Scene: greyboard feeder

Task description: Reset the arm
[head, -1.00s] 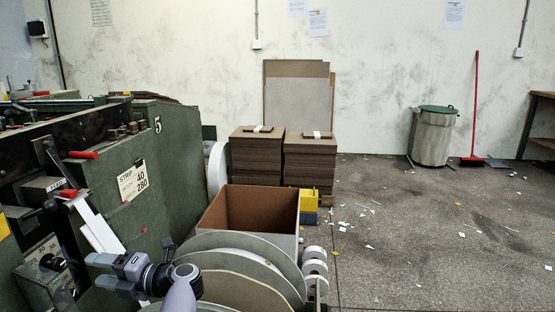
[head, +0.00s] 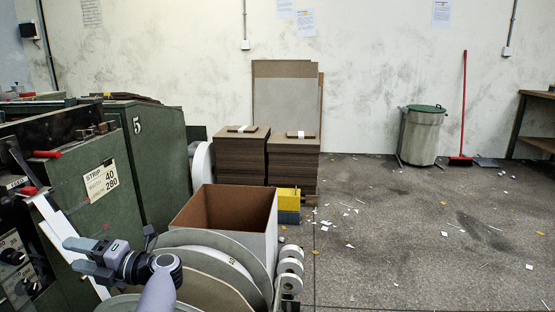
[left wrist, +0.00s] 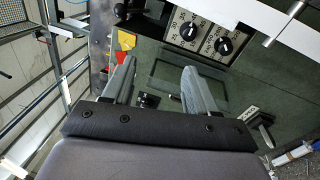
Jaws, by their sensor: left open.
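My left gripper (head: 80,255) is at the lower left of the head view, in front of the green machine (head: 158,155) and beside its slanted white bar (head: 70,245). In the left wrist view its two fingers (left wrist: 158,85) stand apart with nothing between them. Beyond them are the machine's green face and two black knobs (left wrist: 188,30) on a pale panel. My right gripper is in neither view.
An open brown-lined box (head: 262,228) stands right of my left arm, behind large grey discs (head: 215,242). Two stacks of greyboard (head: 241,160) stand behind it. A bin (head: 421,140) and red broom (head: 462,110) are by the wall. The floor at right is open, with paper scraps.

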